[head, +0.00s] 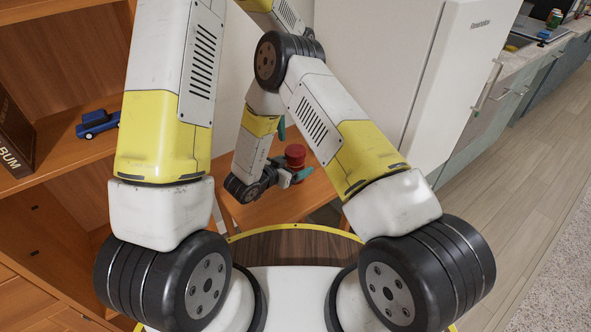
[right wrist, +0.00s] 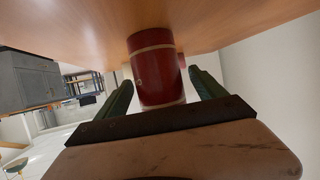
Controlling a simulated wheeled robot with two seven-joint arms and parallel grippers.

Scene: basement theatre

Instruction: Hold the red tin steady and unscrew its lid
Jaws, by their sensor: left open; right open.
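The red tin (head: 295,153) stands on a small orange-brown wooden table (head: 285,205). In the right wrist view the tin (right wrist: 153,66) shows as a dark red cylinder with a pale band, against the wooden surface at the top of the picture. My right gripper (head: 293,172) is open and low beside the tin. Its two green fingers, seen in the right wrist view (right wrist: 160,78), are on either side of the tin, with gaps visible. My left gripper (head: 281,128) is higher, just above and left of the tin; it is open, and mostly hidden behind my arm.
A wooden shelf (head: 75,150) on the left holds a blue toy truck (head: 98,124) and a dark album (head: 14,135). A white fridge (head: 405,65) stands behind the table. A kitchen counter (head: 520,60) runs along the right. The floor (head: 500,160) at right is clear.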

